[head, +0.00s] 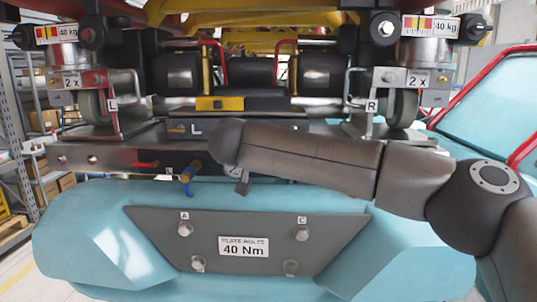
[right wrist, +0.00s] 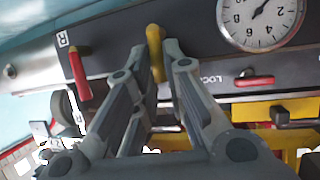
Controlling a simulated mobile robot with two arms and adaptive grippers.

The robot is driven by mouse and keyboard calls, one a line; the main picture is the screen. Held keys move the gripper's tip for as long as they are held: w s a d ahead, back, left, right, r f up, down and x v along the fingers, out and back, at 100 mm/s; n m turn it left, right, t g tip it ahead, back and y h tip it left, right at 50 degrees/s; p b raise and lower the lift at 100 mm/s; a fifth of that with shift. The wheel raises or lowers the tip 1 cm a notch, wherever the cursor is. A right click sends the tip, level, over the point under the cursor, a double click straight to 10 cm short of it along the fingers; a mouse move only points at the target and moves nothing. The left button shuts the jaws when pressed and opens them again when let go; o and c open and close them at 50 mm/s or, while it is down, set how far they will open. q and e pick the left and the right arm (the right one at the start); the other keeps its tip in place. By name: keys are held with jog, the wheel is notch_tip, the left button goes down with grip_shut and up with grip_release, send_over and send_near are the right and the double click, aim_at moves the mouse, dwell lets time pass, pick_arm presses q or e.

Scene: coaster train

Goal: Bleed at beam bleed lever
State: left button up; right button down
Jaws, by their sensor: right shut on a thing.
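A yellow lever (right wrist: 154,40) stands on the dark beam face (right wrist: 195,62) in the right wrist view. My right gripper (right wrist: 158,56) is shut on it, with one finger on each side. A round dial gauge (right wrist: 262,20) is on the beam to the right of the lever. In the head view the beam (head: 100,157) runs under the coaster train. My right arm comes in from the right across the beam and hides the gripper and the yellow lever. My left gripper is not in view.
A red lever (right wrist: 79,73) beside an R label and another red lever (right wrist: 254,81) near LOCK lettering flank the gripped one. A blue handle (head: 188,174) hangs below the beam at left. A teal car front with a bolted plate (head: 180,248) lies below.

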jog(key=shift+f, duration=0.15)
jog(key=c, duration=1.8)
grip_release()
jog(key=shift+o, duration=0.2)
jog(key=shift+s, duration=0.15)
jog(key=v, duration=1.2)
